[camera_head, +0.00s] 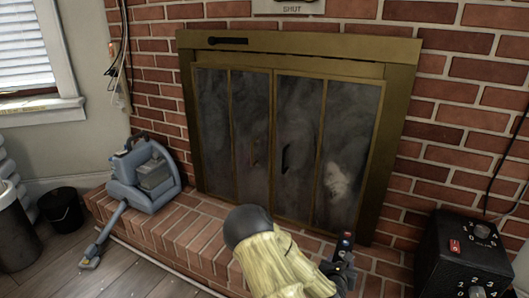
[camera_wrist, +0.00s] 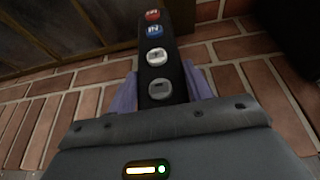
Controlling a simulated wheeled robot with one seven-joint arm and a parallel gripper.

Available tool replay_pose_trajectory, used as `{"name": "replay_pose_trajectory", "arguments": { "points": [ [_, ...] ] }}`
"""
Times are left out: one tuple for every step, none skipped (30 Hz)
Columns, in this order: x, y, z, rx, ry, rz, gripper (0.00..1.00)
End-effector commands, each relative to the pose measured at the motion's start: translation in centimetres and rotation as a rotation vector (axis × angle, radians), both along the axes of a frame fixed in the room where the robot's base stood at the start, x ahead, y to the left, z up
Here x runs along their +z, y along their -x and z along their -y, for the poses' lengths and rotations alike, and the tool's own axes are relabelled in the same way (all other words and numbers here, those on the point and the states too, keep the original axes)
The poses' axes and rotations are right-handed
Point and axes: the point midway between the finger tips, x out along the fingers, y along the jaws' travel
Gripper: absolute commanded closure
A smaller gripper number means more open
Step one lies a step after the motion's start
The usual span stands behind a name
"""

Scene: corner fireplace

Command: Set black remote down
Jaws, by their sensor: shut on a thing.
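The black remote (camera_wrist: 169,48) sits upright in the picture of the wrist view, with a red button, a blue button and two pale buttons on its face. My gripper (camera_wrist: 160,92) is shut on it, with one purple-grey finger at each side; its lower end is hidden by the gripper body. In the head view the remote (camera_head: 345,243) shows small above my gripper (camera_head: 340,264), in front of the fireplace doors and over the brick hearth (camera_head: 190,237). I cannot tell whether the remote touches the bricks.
A brass-framed glass fireplace (camera_head: 285,140) stands behind the hearth. A blue-grey vacuum-like machine (camera_head: 147,172) rests at the hearth's left end. A black box with dials (camera_head: 463,255) stands at the right. A black bucket (camera_head: 62,209) is at far left. Bare brick lies left of my arm.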

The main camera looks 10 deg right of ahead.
Motion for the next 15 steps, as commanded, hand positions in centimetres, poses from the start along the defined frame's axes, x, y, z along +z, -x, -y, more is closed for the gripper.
{"name": "replay_pose_trajectory", "arguments": {
  "points": [
    [0.5, -0.2, -0.3, 0.009, 0.002, 0.001, 0.80],
    [0.7, -0.3, -0.5, 0.016, 0.002, 0.001, 0.80],
    [1.0, -0.4, -0.8, 0.028, 0.004, 0.001, 0.80],
    [1.3, -0.6, -1.1, 0.038, 0.004, 0.002, 0.80],
    [1.6, -0.8, -1.5, 0.050, 0.007, 0.003, 0.80],
    [2.0, -1.0, -2.0, 0.068, 0.008, 0.003, 0.80],
    [2.3, -1.2, -2.4, 0.083, 0.009, 0.002, 0.80],
    [2.7, -1.3, -2.9, 0.099, 0.010, 0.003, 0.80],
    [3.1, -1.6, -3.6, 0.122, 0.012, 0.004, 0.80],
    [3.4, -1.8, -4.1, 0.140, 0.013, 0.005, 0.80],
    [3.7, -2.0, -4.7, 0.158, 0.013, 0.005, 0.80],
    [4.1, -2.3, -5.4, 0.181, 0.014, 0.005, 0.80],
    [4.4, -2.4, -5.9, 0.199, 0.015, 0.006, 0.80],
    [4.7, -2.6, -6.5, 0.216, 0.016, 0.006, 0.80],
    [5.1, -2.7, -7.2, 0.239, 0.016, 0.006, 0.80]
  ]
}}
